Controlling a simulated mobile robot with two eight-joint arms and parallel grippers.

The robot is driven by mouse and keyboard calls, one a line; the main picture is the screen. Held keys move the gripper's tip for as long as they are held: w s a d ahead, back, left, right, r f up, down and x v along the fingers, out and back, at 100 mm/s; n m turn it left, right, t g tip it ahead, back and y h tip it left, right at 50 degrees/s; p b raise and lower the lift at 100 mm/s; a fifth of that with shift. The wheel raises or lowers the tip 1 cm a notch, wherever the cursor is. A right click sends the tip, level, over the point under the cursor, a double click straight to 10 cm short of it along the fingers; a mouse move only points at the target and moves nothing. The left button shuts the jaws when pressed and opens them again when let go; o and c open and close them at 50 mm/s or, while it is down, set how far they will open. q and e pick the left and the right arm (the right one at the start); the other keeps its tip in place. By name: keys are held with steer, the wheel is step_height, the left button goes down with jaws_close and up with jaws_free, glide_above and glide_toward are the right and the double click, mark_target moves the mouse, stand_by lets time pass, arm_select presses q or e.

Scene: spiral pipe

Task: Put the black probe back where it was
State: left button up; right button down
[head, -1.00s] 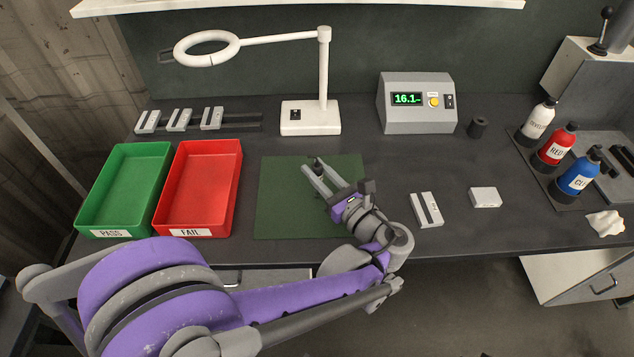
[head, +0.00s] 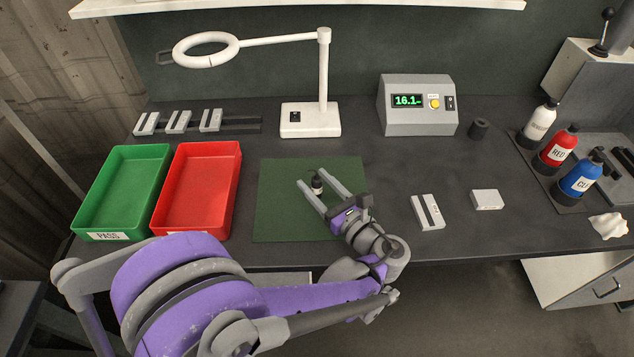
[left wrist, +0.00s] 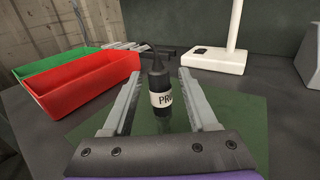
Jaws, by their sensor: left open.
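The black probe (head: 317,185), with a white label starting "PR", stands upright on the green mat (head: 275,215). In the left wrist view the probe (left wrist: 160,88) is between the fingers of my left gripper (head: 313,177), with a gap on each side. A thin dark cable or stem rises from its top to the left. My left gripper is open, its fingers on either side of the probe. My right gripper is not in view.
A red tray (head: 236,185) and a green tray (head: 85,195) stand left of the mat. A white ring lamp (head: 310,120) and a grey display box (head: 417,118) stand behind. A dark cylinder (head: 478,128) is right of the box. Several bottles stand far right.

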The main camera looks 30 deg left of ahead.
arm_select(q)
steer(key=shift+r, duration=0.2)
steer(key=v, duration=1.2)
